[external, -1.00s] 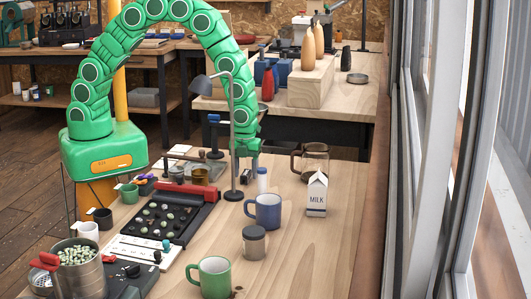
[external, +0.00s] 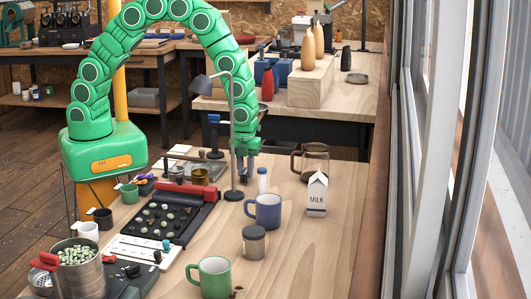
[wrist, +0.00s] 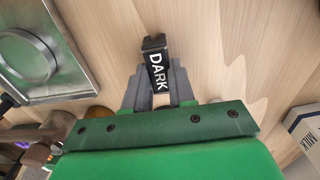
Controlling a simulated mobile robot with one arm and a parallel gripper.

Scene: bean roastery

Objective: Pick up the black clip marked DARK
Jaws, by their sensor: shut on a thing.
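The black clip marked DARK (wrist: 157,66) is between the two grey fingers of my gripper (wrist: 156,85) in the wrist view, its white lettering facing the camera. The fingers are shut on its sides, and its black top end sticks out past them. In the external view my gripper (external: 245,164) points down over the wooden table, just behind the lamp pole. The clip is too small and hidden to make out there. I cannot tell how far it is above the table.
The lamp (external: 232,150) stands close in front of my gripper. A metal tray (wrist: 72,62) lies to the left in the wrist view.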

